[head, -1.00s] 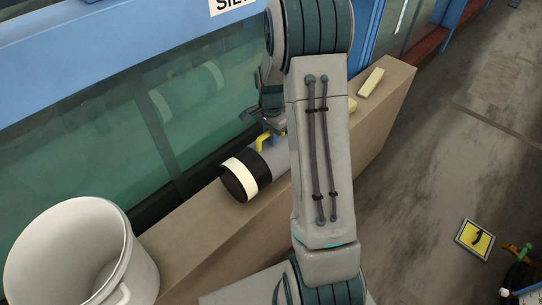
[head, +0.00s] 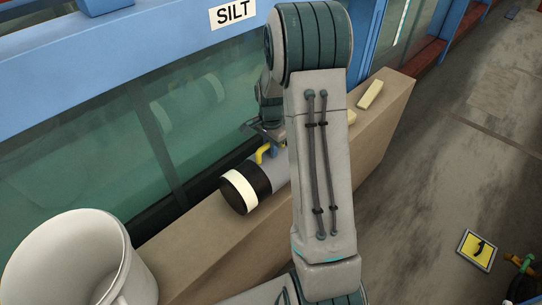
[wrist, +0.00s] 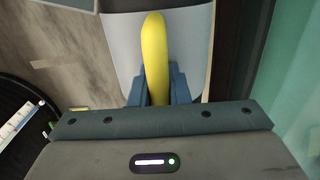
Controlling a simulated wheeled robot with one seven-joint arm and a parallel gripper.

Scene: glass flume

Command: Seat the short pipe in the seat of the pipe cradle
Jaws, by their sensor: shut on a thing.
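The short pipe (head: 243,190) is a grey cylinder with a black and cream banded end, lying on its side over the tan ledge. Its yellow handle (head: 262,156) stands up from the grey body, and it fills the middle of the wrist view (wrist: 155,50). My gripper (head: 268,143) is above the pipe, and its blue fingers (wrist: 155,85) are shut on the handle. My arm hides the pipe's far end. I cannot tell whether the pipe touches the ledge. I cannot make out the pipe cradle; my arm covers part of the ledge.
A white bucket (head: 70,262) stands at the near left. A cream block (head: 370,94) lies on the ledge (head: 385,125) beyond my arm, with part of another beside it. The glass flume wall (head: 60,170) runs along the left. Open floor (head: 450,150) lies right.

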